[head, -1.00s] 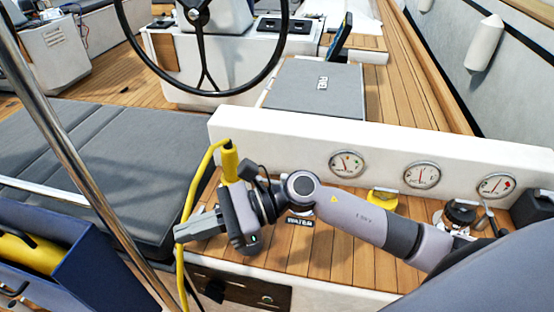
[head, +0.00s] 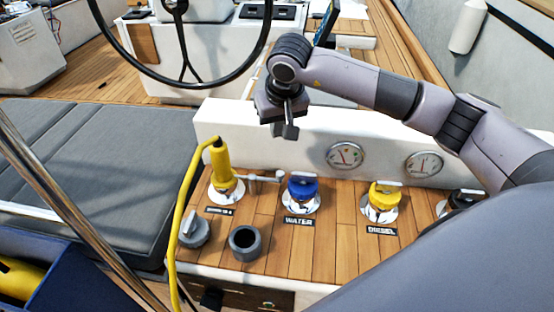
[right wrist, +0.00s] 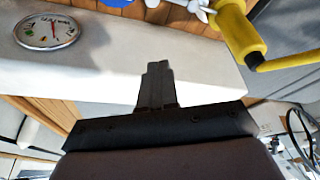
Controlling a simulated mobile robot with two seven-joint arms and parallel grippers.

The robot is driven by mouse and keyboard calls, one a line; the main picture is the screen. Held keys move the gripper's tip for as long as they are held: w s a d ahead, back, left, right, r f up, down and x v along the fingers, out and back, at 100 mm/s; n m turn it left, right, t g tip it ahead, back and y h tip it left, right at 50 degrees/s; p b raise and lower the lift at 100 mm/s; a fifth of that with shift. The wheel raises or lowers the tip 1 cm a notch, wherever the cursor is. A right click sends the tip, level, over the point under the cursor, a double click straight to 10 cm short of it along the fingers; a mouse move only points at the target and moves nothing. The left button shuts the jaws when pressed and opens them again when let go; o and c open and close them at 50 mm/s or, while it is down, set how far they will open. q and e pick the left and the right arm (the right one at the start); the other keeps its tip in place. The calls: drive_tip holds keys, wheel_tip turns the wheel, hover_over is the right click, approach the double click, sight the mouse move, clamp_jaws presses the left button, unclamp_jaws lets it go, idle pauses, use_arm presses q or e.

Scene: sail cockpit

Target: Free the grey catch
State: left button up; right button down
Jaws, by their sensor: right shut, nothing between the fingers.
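A yellow plug (head: 221,165) with a yellow cable stands upright in a round metal deck fitting at the left of the wooden ledge. A small grey lever (head: 265,177), which looks like the catch, sticks out to the right from the plug's base. I cannot tell whether it is latched. The plug (right wrist: 238,32) and the lever (right wrist: 192,6) also show at the top of the right wrist view. My right gripper (head: 289,131) is shut and empty, above and behind the lever, in front of the white panel. Its closed fingers (right wrist: 157,88) touch nothing visible. My left gripper is out of view.
A blue WATER cap (head: 302,188) and a yellow DIESEL cap (head: 384,196) stand right of the lever. A grey round cover (head: 195,230) and a dark open cup (head: 244,243) sit in front. The white panel (head: 290,140) with gauges (head: 346,156) rises behind.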

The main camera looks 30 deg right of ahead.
drive_tip(key=x, duration=0.9)
drive_tip(key=shift+a+f+p, duration=0.1)
drive_tip(key=shift+f+p, duration=0.3)
drive_tip(key=shift+f, duration=0.05)
drive_tip(key=shift+s+a+f+p, duration=0.15)
drive_tip(key=shift+s+p, duration=0.3)
drive_tip(key=shift+s, duration=0.45)
drive_tip(key=shift+s+a+f+p, duration=0.15)
drive_tip(key=shift+s+p, duration=0.3)
drive_tip(key=shift+s, duration=0.5)
drive_tip(key=shift+r, duration=0.1)
